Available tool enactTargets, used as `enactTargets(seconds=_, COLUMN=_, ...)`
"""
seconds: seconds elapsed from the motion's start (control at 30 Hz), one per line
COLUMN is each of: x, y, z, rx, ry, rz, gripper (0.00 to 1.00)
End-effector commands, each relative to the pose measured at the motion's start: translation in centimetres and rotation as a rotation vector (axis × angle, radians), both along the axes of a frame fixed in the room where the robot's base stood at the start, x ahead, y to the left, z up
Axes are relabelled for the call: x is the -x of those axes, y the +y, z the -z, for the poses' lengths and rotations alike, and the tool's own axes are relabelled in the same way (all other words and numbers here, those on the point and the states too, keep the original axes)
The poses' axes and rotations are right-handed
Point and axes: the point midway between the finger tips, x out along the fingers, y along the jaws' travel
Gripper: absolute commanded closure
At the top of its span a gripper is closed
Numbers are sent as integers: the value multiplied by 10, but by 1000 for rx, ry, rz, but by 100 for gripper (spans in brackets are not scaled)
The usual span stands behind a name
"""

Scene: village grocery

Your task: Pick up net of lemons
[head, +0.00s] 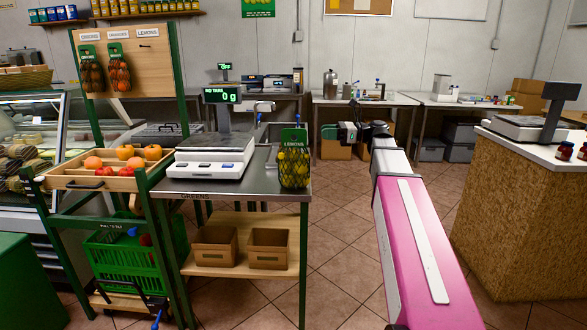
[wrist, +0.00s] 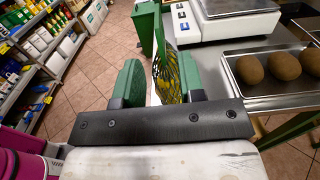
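The net of lemons (head: 293,168) stands upright at the right end of the steel counter (head: 255,190), with a green header card marked LEMONS. My gripper (head: 346,131) is to the right of the net in the head view, apart from it. In the wrist view the net (wrist: 166,75) shows narrow, edge-on, beyond the gap between my two green finger pads (wrist: 160,82). The gripper is open and empty. The right finger hides part of the net.
A white scale (head: 213,158) stands left of the net on the counter. A metal tray (wrist: 265,75) with brown round items shows at right in the wrist view. A peg board (head: 125,55) holds other nets. Tiled floor right of the counter is clear.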

Motion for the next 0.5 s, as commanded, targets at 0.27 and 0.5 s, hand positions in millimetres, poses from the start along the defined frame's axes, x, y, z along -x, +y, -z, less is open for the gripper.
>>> enactTargets(seconds=0.27, x=0, y=28, z=-2, rx=-6, ry=6, rz=-5, gripper=64)
enactTargets(seconds=0.5, x=-1, y=56, z=-2, rx=-5, ry=5, rz=-2, gripper=64)
